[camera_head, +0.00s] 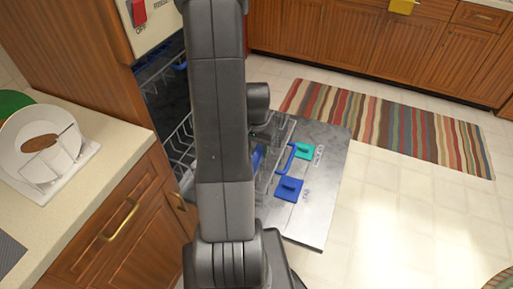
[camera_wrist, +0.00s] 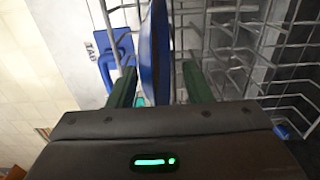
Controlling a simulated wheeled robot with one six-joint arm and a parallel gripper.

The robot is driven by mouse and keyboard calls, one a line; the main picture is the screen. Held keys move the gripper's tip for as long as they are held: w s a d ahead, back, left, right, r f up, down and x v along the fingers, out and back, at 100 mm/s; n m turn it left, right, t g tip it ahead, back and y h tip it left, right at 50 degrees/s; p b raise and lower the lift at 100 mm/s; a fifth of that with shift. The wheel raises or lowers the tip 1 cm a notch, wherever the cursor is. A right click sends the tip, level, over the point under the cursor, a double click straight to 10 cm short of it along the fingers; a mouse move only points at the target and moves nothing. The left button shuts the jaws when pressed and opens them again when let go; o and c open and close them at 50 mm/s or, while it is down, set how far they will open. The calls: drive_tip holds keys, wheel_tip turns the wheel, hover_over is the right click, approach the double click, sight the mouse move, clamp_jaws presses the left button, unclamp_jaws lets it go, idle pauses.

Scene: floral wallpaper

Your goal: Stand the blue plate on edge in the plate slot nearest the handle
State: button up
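The blue plate (camera_wrist: 156,45) stands on edge among the white rack wires in the wrist view. Only a sliver of it (camera_head: 257,158) shows beside my arm in the head view. My gripper (camera_wrist: 161,85) has its two green fingers on either side of the plate, with a gap visible on each side. It is open around the plate. The dishwasher's lower rack (camera_head: 277,133) is pulled out over the open door, with a blue handle (camera_head: 286,158) at its front. My arm hides much of the rack, and I cannot tell which slot the plate is in.
The open dishwasher door (camera_head: 325,185) carries a blue tab cover (camera_head: 289,189) and a teal rinse cover (camera_head: 303,151). White dishes (camera_head: 45,145) and a green plate (camera_head: 12,102) stand on the left counter (camera_head: 110,140). A striped rug (camera_head: 390,120) lies on clear floor.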

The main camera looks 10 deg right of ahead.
wheel_tip(320, 180, up, 14)
drive_tip(key=p, duration=0.1)
idle(0.6)
drive_tip(key=shift+f, duration=0.1)
idle(0.4)
wheel_tip(320, 180, down, 14)
drive_tip(key=shift+b, duration=0.55)
drive_tip(key=shift+r+p, duration=0.45)
drive_tip(key=shift+r, duration=0.35)
drive_tip(key=shift+f, duration=0.15)
